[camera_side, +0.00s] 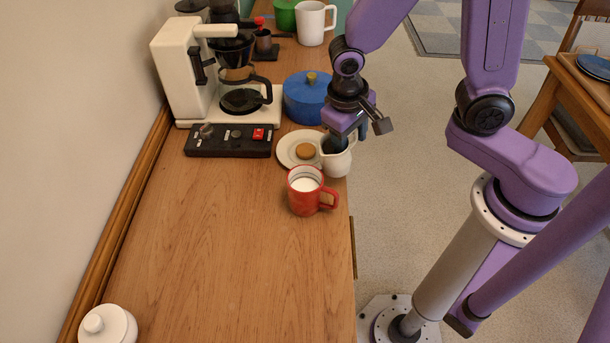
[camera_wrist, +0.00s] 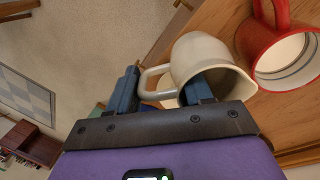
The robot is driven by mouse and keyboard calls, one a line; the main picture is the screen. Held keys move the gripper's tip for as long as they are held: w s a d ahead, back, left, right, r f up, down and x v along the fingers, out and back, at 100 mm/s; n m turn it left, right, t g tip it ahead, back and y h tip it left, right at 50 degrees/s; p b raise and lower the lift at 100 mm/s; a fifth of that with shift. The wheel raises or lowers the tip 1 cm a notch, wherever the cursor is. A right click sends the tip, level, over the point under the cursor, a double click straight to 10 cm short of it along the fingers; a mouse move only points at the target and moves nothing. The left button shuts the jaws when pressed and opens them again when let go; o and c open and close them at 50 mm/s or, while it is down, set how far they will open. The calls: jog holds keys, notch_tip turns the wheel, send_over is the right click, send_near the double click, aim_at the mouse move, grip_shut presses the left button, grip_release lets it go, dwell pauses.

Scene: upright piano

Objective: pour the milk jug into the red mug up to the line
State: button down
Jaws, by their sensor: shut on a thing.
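The cream milk jug (camera_side: 337,163) is at the counter's right edge, just behind the red mug (camera_side: 303,198). My gripper (camera_side: 345,132) is shut on the jug from above; in the wrist view its fingers (camera_wrist: 162,90) lie on either side of the jug's handle side. The jug (camera_wrist: 205,58) looks about upright in the side view. I cannot tell whether its base touches the counter, and its contents are hidden. The mug stands upright with white milk inside; the wrist view shows the mug (camera_wrist: 262,42) with dark lines around its inner wall above the milk.
A saucer (camera_side: 285,149) with a biscuit (camera_side: 305,151) lies beside the jug. A blue pot (camera_side: 305,100), coffee maker (camera_side: 180,75) and black control strip (camera_side: 228,148) stand behind. The counter before the mug is clear.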

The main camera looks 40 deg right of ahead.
jog(key=shift+d+f+y, duration=0.7)
jog(key=shift+y, duration=0.3)
jog(key=shift+r, duration=2.5)
jog(key=w+d+f, duration=0.5)
jog(key=w+d, duration=0.1)
jog(key=d, duration=0.2)
jog(key=shift+w+d, duration=0.25)
jog(key=shift+w, duration=0.15)
jog(key=shift+r, duration=0.1)
